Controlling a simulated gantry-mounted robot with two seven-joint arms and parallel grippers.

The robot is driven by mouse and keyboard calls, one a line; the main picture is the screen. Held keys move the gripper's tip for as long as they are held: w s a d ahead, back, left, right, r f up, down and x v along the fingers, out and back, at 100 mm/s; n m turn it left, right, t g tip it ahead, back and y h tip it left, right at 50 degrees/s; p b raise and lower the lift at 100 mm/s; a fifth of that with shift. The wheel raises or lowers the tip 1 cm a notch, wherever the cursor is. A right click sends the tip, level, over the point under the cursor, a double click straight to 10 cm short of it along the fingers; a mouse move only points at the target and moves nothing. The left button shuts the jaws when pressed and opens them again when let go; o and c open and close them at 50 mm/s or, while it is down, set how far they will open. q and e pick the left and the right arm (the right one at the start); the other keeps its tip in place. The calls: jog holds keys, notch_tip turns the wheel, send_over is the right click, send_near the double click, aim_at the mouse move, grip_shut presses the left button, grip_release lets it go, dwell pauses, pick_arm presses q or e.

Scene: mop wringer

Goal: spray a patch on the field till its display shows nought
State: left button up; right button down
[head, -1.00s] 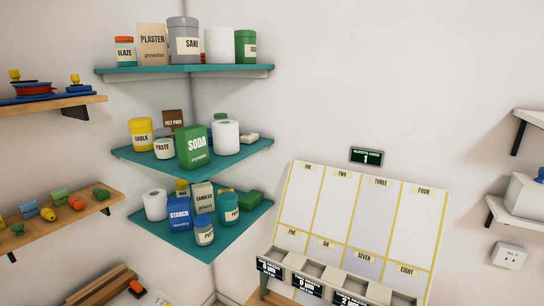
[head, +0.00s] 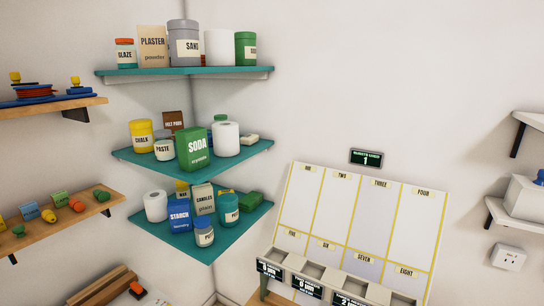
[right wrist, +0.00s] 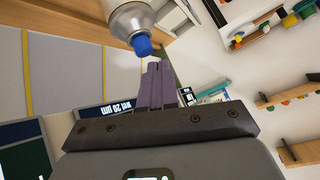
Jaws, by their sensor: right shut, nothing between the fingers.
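The white field board (head: 330,205) leans below the wall in the head view, split by yellow lines into patches labelled ONE to EIGHT. Several small dark displays (head: 305,286) sit along its lower edge; their digits are hard to read. In the right wrist view the board (right wrist: 75,55) is at the left, and a dark display (right wrist: 105,110) shows upside-down text that looks like 20 um. My right gripper (right wrist: 157,72) is shut and empty, its purple fingers close below a grey bottle (right wrist: 127,18) with a blue tip (right wrist: 143,46). My left gripper is out of view.
A small dark wall display (head: 366,157) reads 1 above the board. Teal corner shelves (head: 135,157) hold tubs, boxes and rolls. Wooden shelves (head: 70,215) are at the left, white shelves (head: 515,220) at the right.

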dwell(0.6)
jog(key=shift+f, duration=0.2)
jog(key=shift+p, duration=0.7)
jog(key=shift+f, duration=0.2)
dwell(0.6)
jog(key=shift+f, duration=0.25)
dwell(0.4)
jog(key=shift+r, duration=0.15)
notch_tip(320, 180, up, 6)
jog(key=p, duration=0.7)
jog(key=shift+r, duration=0.15)
